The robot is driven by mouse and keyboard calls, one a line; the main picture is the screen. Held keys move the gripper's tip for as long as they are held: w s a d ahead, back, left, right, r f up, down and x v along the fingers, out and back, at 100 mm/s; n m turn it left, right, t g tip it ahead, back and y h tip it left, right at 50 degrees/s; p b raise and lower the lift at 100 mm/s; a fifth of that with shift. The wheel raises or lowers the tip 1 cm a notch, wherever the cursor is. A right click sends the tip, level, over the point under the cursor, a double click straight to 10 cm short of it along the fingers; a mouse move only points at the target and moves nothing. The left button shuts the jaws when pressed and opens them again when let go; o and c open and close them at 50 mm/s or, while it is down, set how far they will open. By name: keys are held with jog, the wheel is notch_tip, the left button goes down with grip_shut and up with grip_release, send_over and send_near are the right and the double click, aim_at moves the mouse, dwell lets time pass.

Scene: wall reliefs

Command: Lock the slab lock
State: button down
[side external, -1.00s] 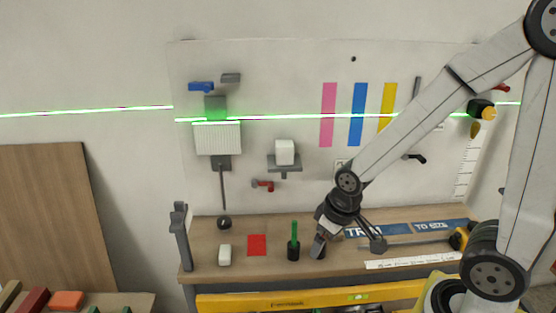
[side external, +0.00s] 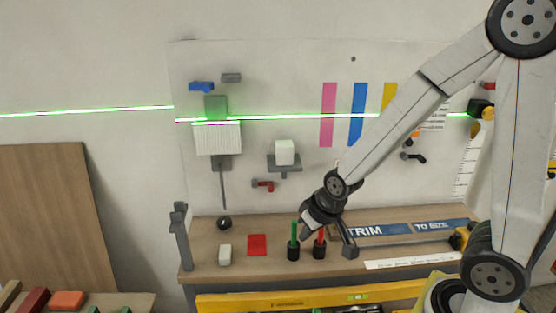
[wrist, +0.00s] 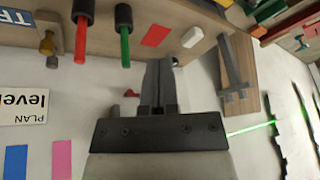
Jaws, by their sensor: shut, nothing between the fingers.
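I cannot tell for sure which fixture is the slab lock. On the wall board in the side view are a white ribbed panel (side external: 218,138) with a green-grey plate (side external: 215,107) behind its top, a white block (side external: 284,152) on a grey bracket (side external: 284,170), and a small red lever (side external: 264,185) below. The lever also shows partly in the wrist view (wrist: 131,93). My gripper (side external: 304,236) is low, just above the workbench near the green stick, right of and below these fixtures. Its fingers are together and empty in the wrist view (wrist: 158,62).
A red card (side external: 257,245), a white block (side external: 225,255) and a grey post (side external: 181,237) are on the bench (side external: 205,262). Blue (side external: 201,86) and grey (side external: 231,78) wall pieces sit higher.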

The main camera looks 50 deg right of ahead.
aim_at(263, 185)
jog(key=w+d+f+m+t+h, duration=0.2)
jog(key=w+d+m+t+h, duration=0.6)
jog(key=w+m, duration=0.4)
jog(key=shift+w+d+f+m+h, duration=0.35)
jog(key=shift+w+d+h, duration=0.2)
jog(key=shift+w+h, duration=0.45)
jog(key=shift+w, duration=0.15)
jog(key=x, duration=1)
jog(key=shift+f, duration=0.1)
jog(key=shift+f, duration=0.1)
